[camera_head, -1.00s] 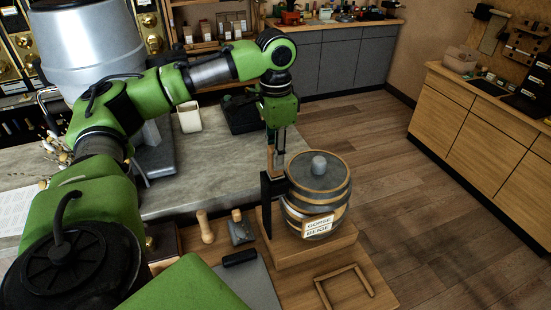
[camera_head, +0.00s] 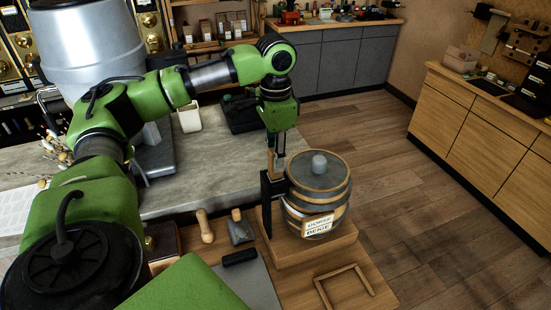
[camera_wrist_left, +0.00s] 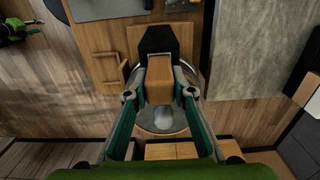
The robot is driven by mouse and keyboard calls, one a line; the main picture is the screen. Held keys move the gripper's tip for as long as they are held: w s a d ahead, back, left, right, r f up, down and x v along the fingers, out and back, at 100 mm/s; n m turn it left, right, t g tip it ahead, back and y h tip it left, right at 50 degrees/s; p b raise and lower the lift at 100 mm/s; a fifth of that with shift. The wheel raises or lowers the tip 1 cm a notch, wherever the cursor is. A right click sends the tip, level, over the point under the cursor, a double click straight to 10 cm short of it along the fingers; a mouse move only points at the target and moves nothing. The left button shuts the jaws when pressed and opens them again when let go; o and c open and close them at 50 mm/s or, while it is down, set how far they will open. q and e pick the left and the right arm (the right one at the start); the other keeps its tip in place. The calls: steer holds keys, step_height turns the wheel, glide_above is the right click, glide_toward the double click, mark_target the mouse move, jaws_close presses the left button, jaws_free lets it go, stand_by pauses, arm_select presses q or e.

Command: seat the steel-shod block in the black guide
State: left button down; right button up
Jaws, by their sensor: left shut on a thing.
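The wooden block (camera_wrist_left: 159,84) is held between the fingers of my left gripper (camera_head: 277,148), which is shut on it; the wrist view shows a finger on each side. The black guide (camera_head: 266,205) stands upright beside the barrel on a wooden base. In the wrist view the guide (camera_wrist_left: 158,38) lies just beyond the block, in line with it. In the head view the block's lower end is at the guide's top. My right gripper is not in view.
A barrel (camera_head: 320,188) with a label stands on the wooden base (camera_head: 300,254), close to the right of the guide. A wooden frame (camera_head: 343,284), a wooden-handled tool (camera_head: 240,228), a peg (camera_head: 205,228) and a grey mat (camera_head: 252,285) lie nearby. The grey counter (camera_head: 220,163) is behind.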

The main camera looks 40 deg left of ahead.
arm_select(q)
steer(key=shift+f, duration=0.2)
steer(key=c, duration=1.6)
jaws_free()
steer(key=shift+c, duration=0.2)
step_height(320, 180, up, 12)
steer(key=shift+s+f, duration=0.1)
